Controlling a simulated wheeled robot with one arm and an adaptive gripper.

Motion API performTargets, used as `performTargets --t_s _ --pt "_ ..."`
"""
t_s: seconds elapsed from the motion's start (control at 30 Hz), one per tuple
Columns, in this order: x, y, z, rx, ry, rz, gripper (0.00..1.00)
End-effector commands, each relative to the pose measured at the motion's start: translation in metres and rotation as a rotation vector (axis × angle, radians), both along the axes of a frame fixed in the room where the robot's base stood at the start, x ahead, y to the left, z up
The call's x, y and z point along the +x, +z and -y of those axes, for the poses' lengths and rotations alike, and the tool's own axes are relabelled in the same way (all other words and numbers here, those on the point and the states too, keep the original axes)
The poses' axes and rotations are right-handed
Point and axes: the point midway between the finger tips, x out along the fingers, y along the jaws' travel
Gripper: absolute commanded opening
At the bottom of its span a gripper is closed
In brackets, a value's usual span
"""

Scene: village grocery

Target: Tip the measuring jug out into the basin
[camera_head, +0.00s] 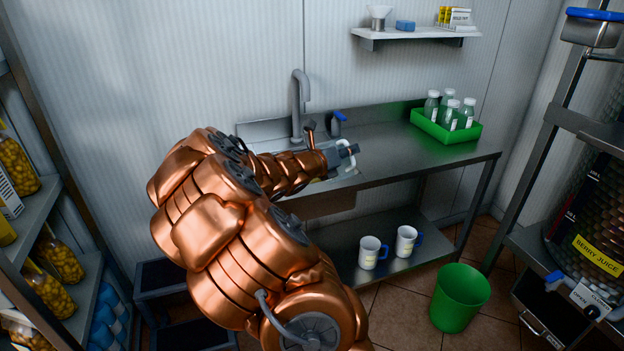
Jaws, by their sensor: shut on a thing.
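My copper arm reaches across the counter to the sink, with my gripper (344,154) over the right side of the sink area. The gripper is shut on the measuring jug (349,163), of which only a pale, curved, handle-like part shows by the fingers. The jug's body, its tilt and its contents are hidden by my arm and gripper. The basin's opening is mostly hidden behind my arm. The basin's underside (328,205) shows below the counter, and a grey tap (298,100) stands behind it.
A blue-topped item (337,124) stands behind my gripper. A green tray (445,130) of several bottles sits at the counter's right end. Two mugs (372,251) (406,241) stand on the lower shelf. A green bin (459,297) is on the floor. The counter's middle is clear.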

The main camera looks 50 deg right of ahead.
Motion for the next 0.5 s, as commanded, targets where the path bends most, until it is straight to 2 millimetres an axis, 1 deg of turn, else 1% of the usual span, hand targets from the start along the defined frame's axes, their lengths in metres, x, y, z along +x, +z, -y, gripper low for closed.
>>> performTargets --t_s 0.03,0.5 --pt "-0.002 -0.006 0.0 -0.005 0.0 0.009 0.0" --pt "-0.016 -0.021 -0.005 -0.039 -0.002 0.113 0.0"
